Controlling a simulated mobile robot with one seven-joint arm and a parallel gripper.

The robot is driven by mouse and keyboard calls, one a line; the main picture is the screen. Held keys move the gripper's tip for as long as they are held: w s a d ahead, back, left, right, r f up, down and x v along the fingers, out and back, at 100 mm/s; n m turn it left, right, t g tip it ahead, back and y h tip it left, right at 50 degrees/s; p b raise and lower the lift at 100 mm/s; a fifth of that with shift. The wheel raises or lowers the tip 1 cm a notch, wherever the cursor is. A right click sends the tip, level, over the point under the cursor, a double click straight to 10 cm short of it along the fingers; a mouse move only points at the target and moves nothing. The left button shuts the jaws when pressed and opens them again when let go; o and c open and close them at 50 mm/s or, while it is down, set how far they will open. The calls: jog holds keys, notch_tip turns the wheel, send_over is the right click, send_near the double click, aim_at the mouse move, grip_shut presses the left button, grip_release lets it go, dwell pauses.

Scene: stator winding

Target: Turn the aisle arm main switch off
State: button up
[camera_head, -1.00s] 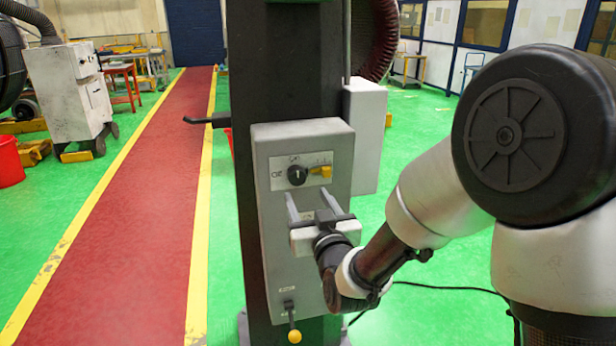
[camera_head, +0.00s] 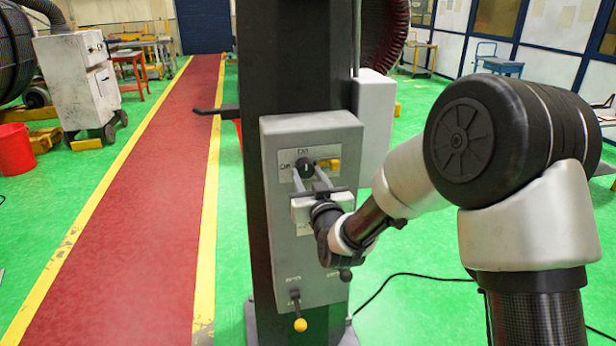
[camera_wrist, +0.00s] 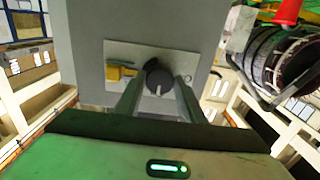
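The main switch is a round black knob (camera_head: 306,168) on a pale plate on the upper front of a grey control box (camera_head: 284,270). A yellow tab (camera_head: 330,165) sits to its right. In the wrist view the knob (camera_wrist: 158,77) carries a white mark pointing down in the picture, and the yellow tab (camera_wrist: 120,71) is to its left. My gripper (camera_head: 309,171) is open, with a finger on either side of the knob. In the wrist view its fingertips (camera_wrist: 158,88) flank the knob; I cannot tell whether they touch it. The head view shows the knob partly hidden by the fingers.
The box is fixed to a dark column (camera_head: 293,60). Below are a lever with a yellow ball (camera_head: 300,324) and a black-tipped lever (camera_head: 345,274). A red walkway (camera_head: 130,220) runs along the left. A cable lies on the floor at right.

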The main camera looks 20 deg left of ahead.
jog(key=shift+c, duration=1.1)
jog(key=shift+f+n+b, duration=0.15)
jog(key=shift+n+b, duration=0.25)
jog(key=shift+b, duration=0.35)
jog(key=n+b, duration=0.1)
jog(key=b, duration=0.2)
jog(key=shift+f+n+b, duration=0.15)
jog(key=shift+n+b, duration=0.2)
jog(key=shift+n, duration=0.05)
jog(key=n+b, duration=0.6)
jog(key=b, duration=0.3)
jog(key=n+b, duration=0.4)
jog(key=shift+r+n+b, duration=0.25)
jog(key=shift+n+b, duration=0.05)
jog(key=shift+n, duration=0.1)
jog(key=shift+d+r+n+b, duration=0.1)
jog(key=shift+r+n+b, duration=0.1)
jog(key=shift+n+b, duration=1.7)
jog(key=shift+w+n+p, duration=0.1)
jog(key=shift+n+p, duration=0.25)
jog(key=shift+n, duration=0.25)
jog(key=o, duration=1.1)
jog(key=shift+c, duration=0.2)
